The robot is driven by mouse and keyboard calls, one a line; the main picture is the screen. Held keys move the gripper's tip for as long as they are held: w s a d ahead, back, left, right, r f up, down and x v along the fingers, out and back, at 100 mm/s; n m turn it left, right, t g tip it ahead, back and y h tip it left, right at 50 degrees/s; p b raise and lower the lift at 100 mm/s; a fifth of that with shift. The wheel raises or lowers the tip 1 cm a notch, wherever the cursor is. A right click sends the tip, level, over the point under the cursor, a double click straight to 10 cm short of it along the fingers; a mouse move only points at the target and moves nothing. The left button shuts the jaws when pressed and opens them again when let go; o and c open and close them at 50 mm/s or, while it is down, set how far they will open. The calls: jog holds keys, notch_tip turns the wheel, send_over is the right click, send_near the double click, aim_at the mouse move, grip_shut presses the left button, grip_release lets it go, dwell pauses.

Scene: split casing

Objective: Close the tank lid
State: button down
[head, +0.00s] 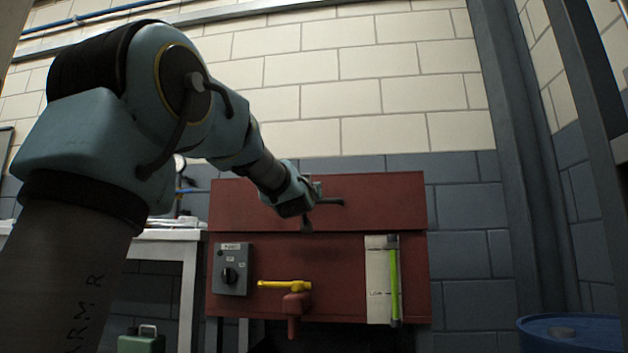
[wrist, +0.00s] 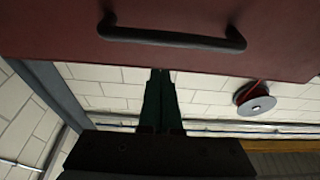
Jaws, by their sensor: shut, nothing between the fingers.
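The red tank (head: 340,265) stands against the back wall. Its red lid (head: 385,200) shows as a broad panel above the tank front, with a dark seam between them; I cannot tell its exact angle. The lid (wrist: 60,30) also fills the top of the wrist view. A black bar handle (head: 330,202) is on the lid, its left part hidden by my gripper. The whole handle (wrist: 172,38) shows in the wrist view. My gripper (head: 306,224) is shut and empty in front of the lid. Its fingertips (wrist: 160,73) appear just below the handle, not around it.
The tank front carries a grey switch box (head: 231,269), a yellow-handled valve (head: 285,286) and a green level gauge (head: 394,283). A white table (head: 170,236) is at left. A blue drum (head: 570,333) stands at lower right. A round reel (wrist: 255,102) shows in the wrist view.

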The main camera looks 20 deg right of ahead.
jog(key=s+a+f, duration=0.2)
jog(key=s+f, duration=0.4)
jog(key=f, duration=0.1)
jog(key=shift+a+p, duration=0.4)
jog(key=shift+p, duration=0.05)
